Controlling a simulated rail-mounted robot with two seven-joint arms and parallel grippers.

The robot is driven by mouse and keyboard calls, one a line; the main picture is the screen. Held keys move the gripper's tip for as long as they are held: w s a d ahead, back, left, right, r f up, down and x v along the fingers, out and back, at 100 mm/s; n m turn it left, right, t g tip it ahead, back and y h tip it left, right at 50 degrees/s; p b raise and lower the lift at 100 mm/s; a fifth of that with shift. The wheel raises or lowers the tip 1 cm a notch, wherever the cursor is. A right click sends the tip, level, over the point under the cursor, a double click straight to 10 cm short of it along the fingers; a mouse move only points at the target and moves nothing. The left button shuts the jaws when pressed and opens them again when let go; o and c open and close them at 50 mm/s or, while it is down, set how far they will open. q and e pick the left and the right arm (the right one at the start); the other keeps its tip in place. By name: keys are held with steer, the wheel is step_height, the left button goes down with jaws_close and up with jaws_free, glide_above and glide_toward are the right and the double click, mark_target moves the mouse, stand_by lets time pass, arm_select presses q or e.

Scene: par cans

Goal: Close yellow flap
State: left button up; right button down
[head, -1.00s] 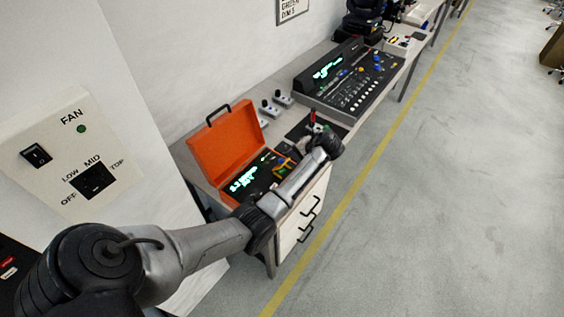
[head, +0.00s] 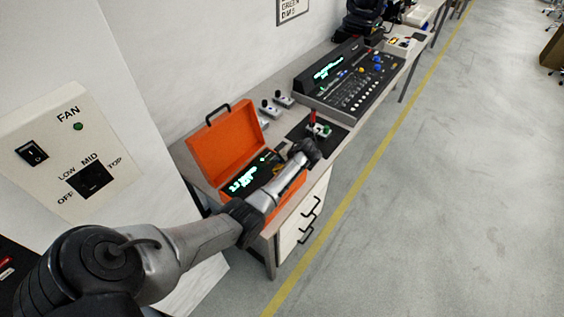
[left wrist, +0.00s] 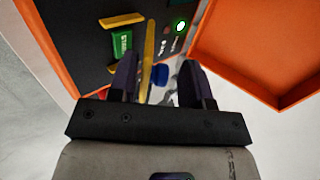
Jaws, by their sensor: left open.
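The yellow flap (left wrist: 148,55) appears in the left wrist view as a narrow upright yellow strip, standing out from the dark panel of the orange case. A green label (left wrist: 121,43) with white letters and another yellow piece (left wrist: 122,20) are left of it. My left gripper (left wrist: 160,70) is open, with the strip showing between its two dark fingers. I cannot tell whether a finger touches it. A blue part (left wrist: 160,74) also shows between the fingers. In the head view my forearm and wrist cover part of the panel, and the flap is mostly hidden.
The orange case (head: 218,145) stands open on the workbench, its lid raised at the back. Small lever boxes (head: 283,98), a joystick pad (head: 320,130) and a large console (head: 350,78) lie beyond it.

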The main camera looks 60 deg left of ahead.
arm_select(q)
steer(key=c, duration=0.7)
steer(key=shift+d, duration=0.15)
steer(key=shift+c, duration=0.3)
steer(key=y+b, duration=0.1)
steer(key=d+f+g+y+b, duration=0.1)
steer(key=shift+w+f+y, duration=0.15)
steer(key=shift+w+y, duration=0.15)
steer(key=f+y+b, duration=0.1)
steer(key=b, duration=0.1)
steer(key=d+g+y+b, duration=0.1)
steer(key=y+b, duration=0.1)
steer(key=f+y+b, duration=0.1)
steer(key=y+b, duration=0.1)
steer(key=b, duration=0.1)
steer(key=shift+w+d+f+g, duration=0.3)
steer(key=shift+d+f+g, duration=0.05)
steer(key=shift+g, duration=0.05)
steer(key=shift+d+f+g+y+b, duration=0.2)
steer(key=shift+g+y+b, duration=0.3)
steer(key=shift+y+b, duration=0.55)
steer(key=shift+h, duration=0.25)
